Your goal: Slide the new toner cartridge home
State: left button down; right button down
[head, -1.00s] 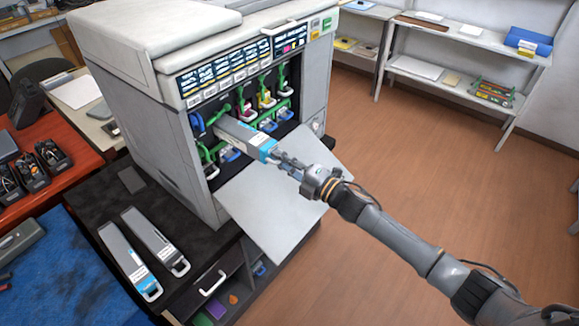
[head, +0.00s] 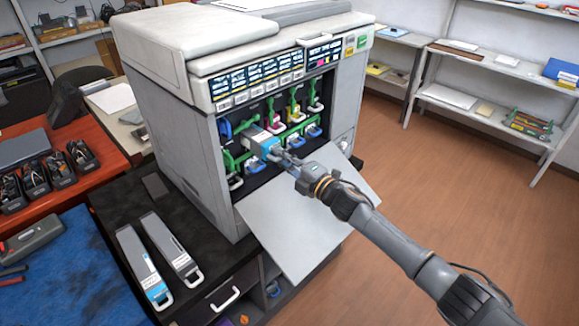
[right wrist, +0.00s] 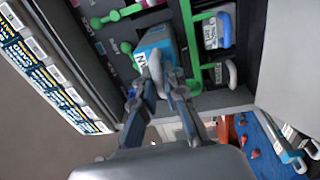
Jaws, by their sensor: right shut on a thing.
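The toner cartridge (head: 266,145), grey with a blue-labelled end, sits mostly inside an upper left slot of the printer (head: 180,130). Only its front end sticks out. In the right wrist view its blue end (right wrist: 153,42) and pale handle loop face me. My right gripper (head: 284,158) is shut on this handle end, outside the slot. In the right wrist view its fingers (right wrist: 157,82) close around the loop. The cartridge's rear is hidden in the printer. My left gripper is out of view.
The printer's front door (head: 300,225) hangs open below the slots. Green levers (head: 297,97) and other cartridges (head: 312,131) crowd around the slot. Two more cartridges lie on the dark cabinet top (head: 205,210). Open floor lies to the right.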

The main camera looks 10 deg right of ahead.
jog(key=shift+f+b+x, duration=0.15)
jog(key=shift+b+x, duration=1.15)
jog(key=shift+x, duration=0.65)
jog(key=shift+f+b+x, duration=0.15)
jog(key=shift+b+x, duration=1.15)
jog(key=shift+x, duration=0.7)
jog(key=shift+r, duration=0.1)
jog(key=c, duration=1.3)
grip_release()
jog(key=shift+c, duration=0.2)
jog(key=shift+o, duration=0.2)
jog(key=shift+s+d+f, duration=0.1)
jog(key=shift+f, duration=0.15)
jog(key=o, duration=0.4)
jog(key=shift+c, duration=0.2)
jog(key=shift+r, duration=0.1)
jog(key=shift+r, duration=0.1)
